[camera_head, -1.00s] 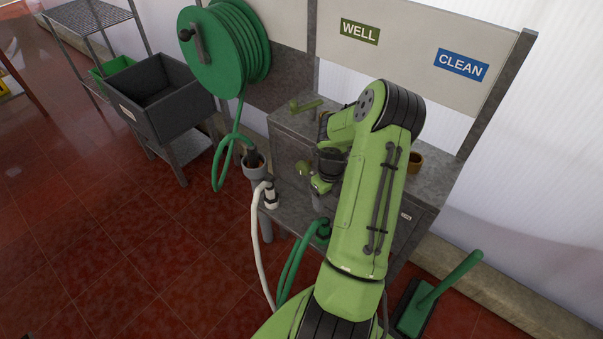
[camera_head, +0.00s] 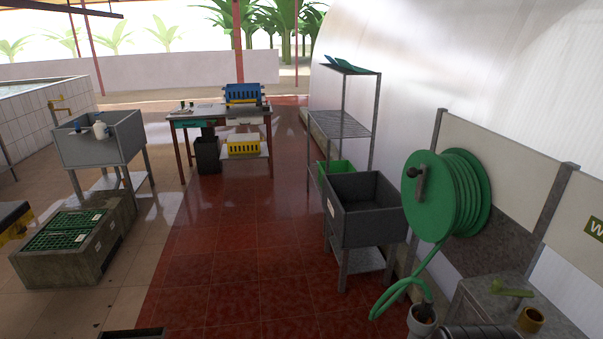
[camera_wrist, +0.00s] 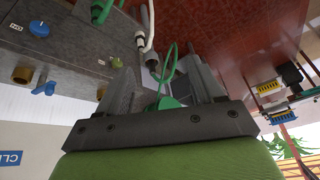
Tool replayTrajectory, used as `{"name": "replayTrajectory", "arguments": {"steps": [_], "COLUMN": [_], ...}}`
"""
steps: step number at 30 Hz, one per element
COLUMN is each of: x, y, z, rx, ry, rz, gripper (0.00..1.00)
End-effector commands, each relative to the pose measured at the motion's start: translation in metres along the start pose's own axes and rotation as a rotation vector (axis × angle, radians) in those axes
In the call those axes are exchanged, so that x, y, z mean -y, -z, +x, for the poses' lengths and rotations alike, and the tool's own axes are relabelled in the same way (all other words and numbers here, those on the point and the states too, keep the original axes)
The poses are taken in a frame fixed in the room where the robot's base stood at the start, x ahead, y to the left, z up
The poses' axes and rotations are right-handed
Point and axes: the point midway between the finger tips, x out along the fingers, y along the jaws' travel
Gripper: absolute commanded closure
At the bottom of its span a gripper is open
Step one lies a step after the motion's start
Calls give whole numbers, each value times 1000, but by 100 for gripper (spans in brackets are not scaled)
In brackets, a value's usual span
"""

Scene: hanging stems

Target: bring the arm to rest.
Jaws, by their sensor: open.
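My gripper (camera_wrist: 163,85) shows in the wrist view, with its two grey fingers spread apart and nothing held between them. Behind the gap, farther off, are the green hose and reel (camera_wrist: 168,102). The gripper is outside the head view. A dark ribbed piece at the bottom edge of the head view looks like part of my arm (camera_head: 476,332).
In the head view, the green hose reel (camera_head: 447,205), a dark sink (camera_head: 365,225) and a wire shelf (camera_head: 342,124) line the right side. A bench (camera_head: 515,285) is at lower right. A grey sink (camera_head: 100,150) stands left. The red floor (camera_head: 250,250) between is clear.

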Motion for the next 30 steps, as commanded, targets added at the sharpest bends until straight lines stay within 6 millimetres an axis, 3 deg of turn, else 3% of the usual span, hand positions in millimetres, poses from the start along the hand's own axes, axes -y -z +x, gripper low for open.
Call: {"name": "replayTrajectory", "arguments": {"steps": [3,6,30], "x": [8,10,10], "y": [-32,-44,-46], "z": [-24,-30,-30], "rx": [-42,-57,-59], "ry": [99,135,140], "rz": [-311,-436,-458], "gripper": [33,33,33]}}
